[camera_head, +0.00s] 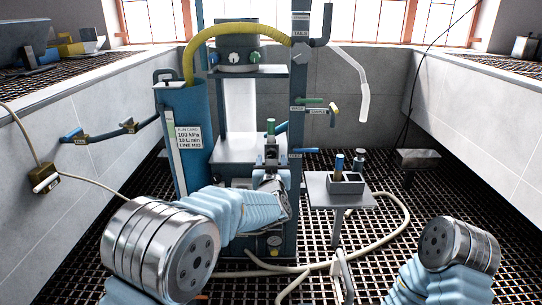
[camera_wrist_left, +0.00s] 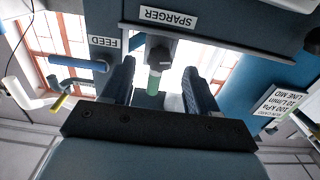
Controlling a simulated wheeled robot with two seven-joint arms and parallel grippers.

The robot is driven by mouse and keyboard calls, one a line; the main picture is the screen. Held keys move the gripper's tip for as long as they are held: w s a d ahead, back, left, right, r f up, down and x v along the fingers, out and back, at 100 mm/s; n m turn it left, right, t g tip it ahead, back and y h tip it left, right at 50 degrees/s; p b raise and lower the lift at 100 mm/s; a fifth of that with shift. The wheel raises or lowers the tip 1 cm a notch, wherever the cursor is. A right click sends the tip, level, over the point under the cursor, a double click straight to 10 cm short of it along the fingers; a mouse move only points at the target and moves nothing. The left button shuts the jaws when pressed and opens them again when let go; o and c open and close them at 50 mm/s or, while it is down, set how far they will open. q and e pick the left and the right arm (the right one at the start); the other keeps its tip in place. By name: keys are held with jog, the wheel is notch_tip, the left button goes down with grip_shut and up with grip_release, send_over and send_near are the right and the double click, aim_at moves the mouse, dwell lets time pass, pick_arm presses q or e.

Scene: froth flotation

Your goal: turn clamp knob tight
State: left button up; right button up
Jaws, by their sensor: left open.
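My left arm reaches in from the left to the middle column of the rig in the head view. Its gripper (camera_head: 271,165) is small there and partly hidden by its own wrist. In the upside-down left wrist view the two dark fingers (camera_wrist_left: 158,88) are apart. A green-ended upright part (camera_wrist_left: 154,80), on a dark block, shows in the gap between them; contact cannot be told. A green-topped part (camera_head: 270,127) stands just above the gripper in the head view. I cannot tell for sure which part is the clamp knob. My right gripper is out of view.
A yellow hose (camera_head: 235,31) arches above. Pale hoses lie on the grating floor.

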aim_at(271, 155)
pick_arm(q)
jog(key=shift+w, duration=1.8)
jog(key=c, duration=1)
jog(key=m+p, duration=0.4)
jog(key=p, duration=0.1)
jog(key=shift+r, duration=0.3)
jog(key=shift+c, duration=0.2)
jog(key=shift+f+m, duration=0.2)
jog(key=shift+m, duration=0.6)
jog(key=o, duration=1)
jog(key=shift+f, duration=0.1)
